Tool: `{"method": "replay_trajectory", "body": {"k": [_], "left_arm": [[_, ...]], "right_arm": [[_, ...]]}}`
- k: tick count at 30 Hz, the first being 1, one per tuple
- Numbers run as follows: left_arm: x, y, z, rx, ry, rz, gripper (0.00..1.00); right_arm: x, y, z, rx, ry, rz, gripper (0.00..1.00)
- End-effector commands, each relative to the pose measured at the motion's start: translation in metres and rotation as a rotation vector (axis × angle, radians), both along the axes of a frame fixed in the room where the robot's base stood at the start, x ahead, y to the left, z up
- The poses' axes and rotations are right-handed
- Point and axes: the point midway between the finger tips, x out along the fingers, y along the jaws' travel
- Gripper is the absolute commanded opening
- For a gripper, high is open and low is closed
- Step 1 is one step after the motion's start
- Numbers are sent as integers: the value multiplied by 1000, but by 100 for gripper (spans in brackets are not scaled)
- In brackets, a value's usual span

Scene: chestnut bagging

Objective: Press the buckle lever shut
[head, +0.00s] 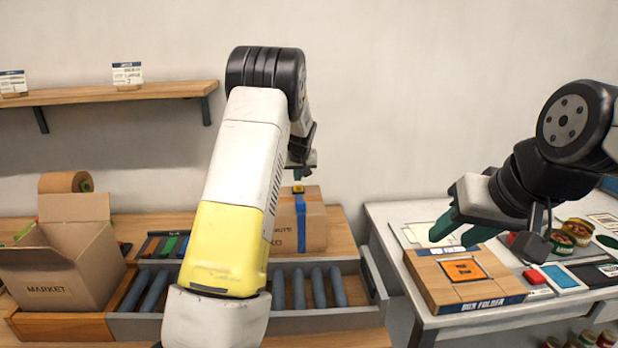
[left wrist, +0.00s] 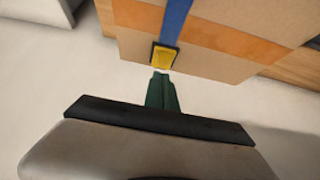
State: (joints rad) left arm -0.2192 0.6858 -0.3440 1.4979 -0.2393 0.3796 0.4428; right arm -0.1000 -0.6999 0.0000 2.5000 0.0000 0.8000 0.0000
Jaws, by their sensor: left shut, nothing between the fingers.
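A cardboard box (head: 314,225) with a blue strap (head: 301,222) stands behind the roller conveyor, partly hidden by my left arm. A yellow and black buckle (head: 298,189) sits on the strap at the box's top; in the left wrist view the buckle (left wrist: 164,56) lies just beyond my fingertips. I cannot tell how far its lever is raised. My left gripper (head: 300,173) is shut and empty, right above the buckle; its green fingers (left wrist: 161,78) end at the buckle's edge, contact unclear.
An open market carton (head: 62,285) stands left with a tape roll (head: 66,182) behind it. Conveyor rollers (head: 318,288) run in front of the box. A wall shelf (head: 110,94) hangs upper left.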

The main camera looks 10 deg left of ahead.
Motion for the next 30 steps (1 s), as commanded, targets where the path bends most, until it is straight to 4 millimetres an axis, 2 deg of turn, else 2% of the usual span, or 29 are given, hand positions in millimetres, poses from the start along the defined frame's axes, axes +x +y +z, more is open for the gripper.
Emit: {"method": "replay_trajectory", "body": {"k": [12, 16, 20, 24, 30], "left_arm": [[1, 1, 3, 0, 0, 0, 0], [0, 4, 18, 0, -3, 2, 0], [-6, 10, 45, -1, -3, 2, 0], [-41, -3, 50, -1, 1, -3, 0], [-78, -13, 59, 0, 1, -1, 0]], "right_arm": [[0, 0, 0, 0, 0, 0, 40], [0, 0, 0, 0, 0, 0, 40], [0, 0, 0, 0, 0, 0, 40], [0, 0, 0, 0, 0, 0, 40], [0, 0, 0, 0, 0, 0, 40]]}}
